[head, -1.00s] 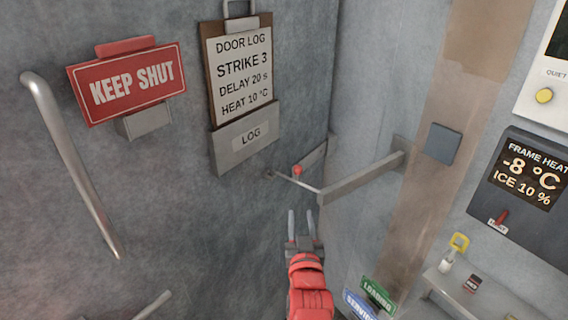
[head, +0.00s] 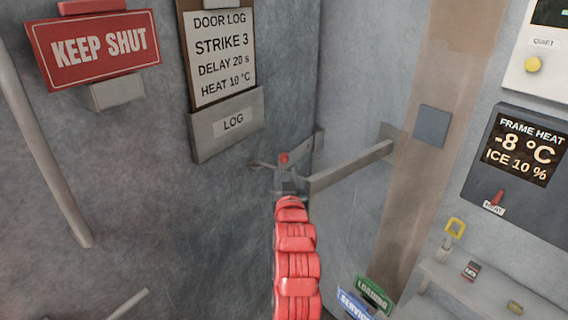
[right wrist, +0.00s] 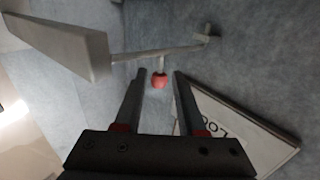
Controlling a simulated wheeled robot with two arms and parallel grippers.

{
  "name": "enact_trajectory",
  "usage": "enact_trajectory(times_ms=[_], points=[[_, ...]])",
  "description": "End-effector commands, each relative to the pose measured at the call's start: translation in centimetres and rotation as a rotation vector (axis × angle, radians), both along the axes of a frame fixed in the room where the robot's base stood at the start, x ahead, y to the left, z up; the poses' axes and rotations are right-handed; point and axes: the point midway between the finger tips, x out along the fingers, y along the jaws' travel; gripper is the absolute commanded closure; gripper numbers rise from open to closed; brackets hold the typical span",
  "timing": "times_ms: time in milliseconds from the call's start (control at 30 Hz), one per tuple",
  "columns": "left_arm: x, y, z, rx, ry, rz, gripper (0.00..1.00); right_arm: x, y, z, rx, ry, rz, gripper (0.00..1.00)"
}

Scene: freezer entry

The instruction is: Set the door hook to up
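The door hook (right wrist: 150,53) is a thin metal rod with a red knob (right wrist: 160,80). In the right wrist view it spans from a flat grey bar (right wrist: 75,45) to a small catch (right wrist: 207,35) on the wall surface. In the head view the red knob (head: 284,158) shows just above my right gripper (head: 289,177), which partly hides the rod. In the right wrist view my right gripper (right wrist: 159,73) is open, its two fingertips on either side of the knob with gaps visible. My left gripper is not in view.
A grey log holder (head: 228,123) and a red KEEP SHUT sign (head: 95,47) are on the door at left. The flat bar (head: 350,167) juts from the frame close to my gripper's right. A shelf (head: 465,290) with small items is at lower right.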

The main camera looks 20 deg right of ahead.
Motion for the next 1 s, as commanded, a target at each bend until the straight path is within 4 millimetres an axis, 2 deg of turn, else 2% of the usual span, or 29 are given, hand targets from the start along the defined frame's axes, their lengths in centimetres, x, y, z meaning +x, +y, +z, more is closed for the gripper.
enact_trajectory(times_ms=[100,300,500,767,1000], points=[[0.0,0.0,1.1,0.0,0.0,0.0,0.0,2.0,-0.6,0.3,0.001,0.003,-0.001,0.61],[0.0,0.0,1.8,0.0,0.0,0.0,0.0,4.2,-1.1,0.1,0.001,0.003,-0.001,0.61],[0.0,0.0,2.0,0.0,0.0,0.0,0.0,5.1,-1.3,0.0,0.0,0.0,0.0,0.61],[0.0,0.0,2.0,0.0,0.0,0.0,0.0,5.1,-1.2,-0.1,0.001,0.0,0.0,0.61],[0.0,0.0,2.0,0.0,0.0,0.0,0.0,5.1,-1.2,-0.1,0.001,0.0,0.001,1.0]])
